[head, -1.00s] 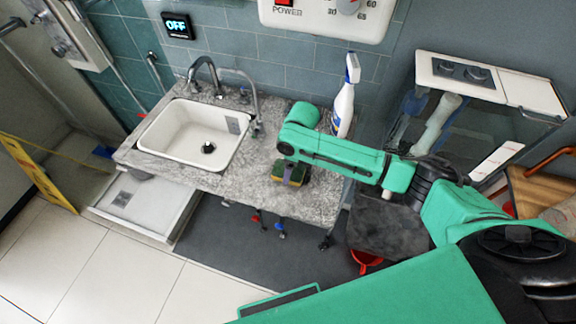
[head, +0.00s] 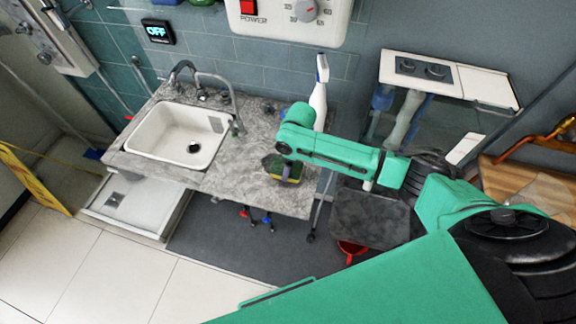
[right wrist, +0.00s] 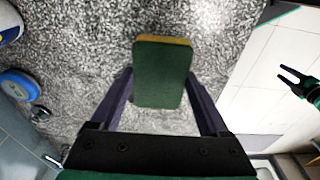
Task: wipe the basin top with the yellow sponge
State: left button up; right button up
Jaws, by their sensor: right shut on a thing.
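The basin top (head: 225,177) is a mottled grey stone counter with a white sink (head: 178,135) set in its left part. The yellow sponge (head: 287,179), with a dark green side, is at the right part of this counter. My right gripper (head: 283,165) is shut on it from above. In the right wrist view the sponge (right wrist: 160,80) sits between the two dark fingers, over the stone. I cannot tell whether it touches the stone. My left gripper (right wrist: 297,83) shows small at the right edge of the right wrist view, fingers apart and apparently empty.
A white spray bottle (head: 318,97) stands behind my right gripper, close to its arm. Taps (head: 212,95) rise behind the sink. A glass-sided unit (head: 425,110) stands right of the counter. The counter between sink and sponge is clear.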

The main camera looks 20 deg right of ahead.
jog(key=shift+w+a+r+p, duration=0.1)
jog(key=shift+a+r+p, duration=0.15)
jog(key=shift+r+p, duration=0.8)
jog(key=shift+d+r+p, duration=0.1)
jog(key=shift+r+p, duration=0.85)
jog(key=shift+r, duration=0.7)
pick_arm(q)
jog(key=r, duration=0.1)
jog(key=s+r, duration=0.1)
jog(key=r, duration=0.2)
jog(key=shift+s+a+r, duration=0.2)
jog(key=shift+s+r, duration=0.05)
pick_arm(e)
jog(key=shift+r, duration=0.3)
jog(key=s+a+r, duration=0.6)
jog(key=s+r, duration=0.2)
jog(key=shift+s, duration=0.2)
jog(key=shift+w+d+f, duration=0.1)
